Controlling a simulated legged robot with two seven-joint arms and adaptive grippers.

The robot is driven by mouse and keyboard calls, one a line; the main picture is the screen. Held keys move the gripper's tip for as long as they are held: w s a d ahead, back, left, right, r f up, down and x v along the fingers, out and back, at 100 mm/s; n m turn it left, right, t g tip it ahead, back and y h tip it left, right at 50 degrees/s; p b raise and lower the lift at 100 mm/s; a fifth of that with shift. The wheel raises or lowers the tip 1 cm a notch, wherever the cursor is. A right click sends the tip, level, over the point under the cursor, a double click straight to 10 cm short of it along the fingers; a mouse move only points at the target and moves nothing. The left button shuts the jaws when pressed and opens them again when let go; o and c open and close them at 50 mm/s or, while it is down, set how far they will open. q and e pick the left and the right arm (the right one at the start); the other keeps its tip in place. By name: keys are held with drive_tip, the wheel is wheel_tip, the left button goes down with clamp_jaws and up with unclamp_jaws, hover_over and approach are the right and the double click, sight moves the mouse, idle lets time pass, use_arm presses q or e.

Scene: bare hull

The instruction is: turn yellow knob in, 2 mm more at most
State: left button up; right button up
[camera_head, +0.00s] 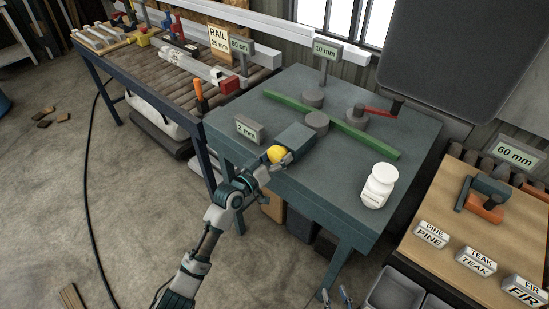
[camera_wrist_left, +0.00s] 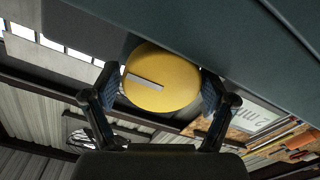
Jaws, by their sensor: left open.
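The yellow knob (camera_head: 276,154) sits at the front of a grey block (camera_head: 295,137) on the grey-green bench. In the left wrist view the yellow knob (camera_wrist_left: 165,70) is a round disc with a pale grey bar mark, slightly tilted. My left gripper (camera_head: 280,160) is at the knob. Its two fingers (camera_wrist_left: 160,95) stand open, one on each side of the disc; I cannot tell whether either touches it. A "2 mm" sign (camera_head: 249,129) stands left of the knob. My right gripper (camera_head: 336,296) shows only its fingertips at the bottom edge, apart and empty.
On the bench (camera_head: 345,200) are a green bar (camera_head: 330,124), grey cylinders (camera_head: 317,122), a red lever (camera_head: 378,111), a "10 mm" sign (camera_head: 326,49) and a white jar (camera_head: 378,186). A roller table stands left, a wooden table (camera_head: 450,208) right.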

use_arm(q)
drive_tip(key=v, duration=1.2)
drive_tip(key=shift+f, duration=0.1)
